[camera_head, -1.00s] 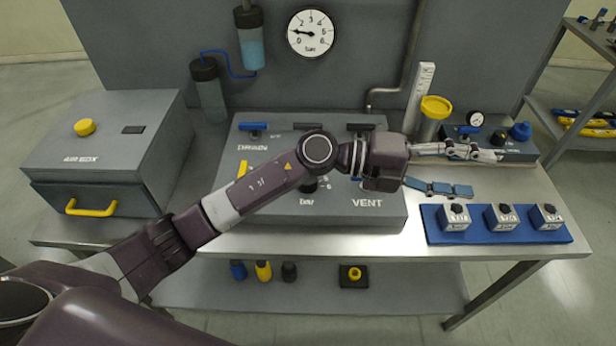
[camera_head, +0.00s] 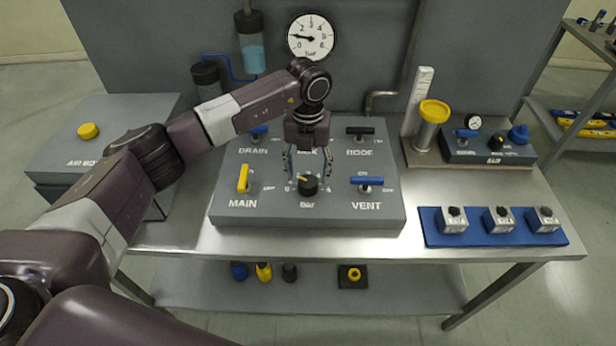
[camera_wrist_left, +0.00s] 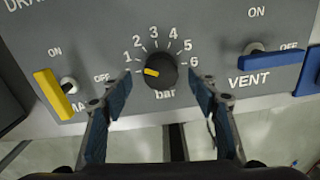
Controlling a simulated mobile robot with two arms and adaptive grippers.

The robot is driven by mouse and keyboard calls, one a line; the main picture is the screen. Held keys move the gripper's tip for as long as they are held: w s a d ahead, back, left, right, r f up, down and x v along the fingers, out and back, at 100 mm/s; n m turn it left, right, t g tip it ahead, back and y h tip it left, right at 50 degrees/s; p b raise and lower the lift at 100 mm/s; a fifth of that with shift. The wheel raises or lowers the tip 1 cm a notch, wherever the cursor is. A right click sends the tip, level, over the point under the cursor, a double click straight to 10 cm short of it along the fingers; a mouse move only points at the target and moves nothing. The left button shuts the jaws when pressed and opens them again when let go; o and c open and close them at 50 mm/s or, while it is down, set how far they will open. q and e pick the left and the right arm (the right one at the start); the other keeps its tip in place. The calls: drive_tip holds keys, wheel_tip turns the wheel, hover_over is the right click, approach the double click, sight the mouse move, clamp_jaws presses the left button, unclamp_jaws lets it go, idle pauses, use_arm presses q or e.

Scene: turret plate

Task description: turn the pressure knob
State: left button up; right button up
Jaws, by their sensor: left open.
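The pressure knob (camera_head: 308,185) is a round black knob with a yellow pointer mark, in the front middle of the grey panel (camera_head: 330,212). In the left wrist view the knob (camera_wrist_left: 160,71) sits in a numbered scale marked "bar". Its yellow mark points left, below the 1. My left gripper (camera_head: 306,165) hangs fingers-down above the knob. In the wrist view its two open fingers (camera_wrist_left: 160,92) are spread left and right of the knob, and nothing is between them but the knob's view. Contact with the knob is not visible. My right gripper is not in view.
The yellow MAIN lever (camera_head: 243,178) is left of the knob and the blue VENT lever (camera_head: 367,181) is right of it. The DRAIN and ROOF (camera_head: 360,131) levers are behind. A wall gauge (camera_head: 311,37) hangs above. A blue mat (camera_head: 480,240) with several blocks lies at the right.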

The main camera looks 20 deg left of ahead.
sight(308, 181)
use_arm(q)
drive_tip(key=shift+f+p, duration=0.45)
drive_tip(key=shift+f, duration=1.35)
drive_tip(key=c, duration=1.2)
drive_tip(key=shift+o, duration=0.2)
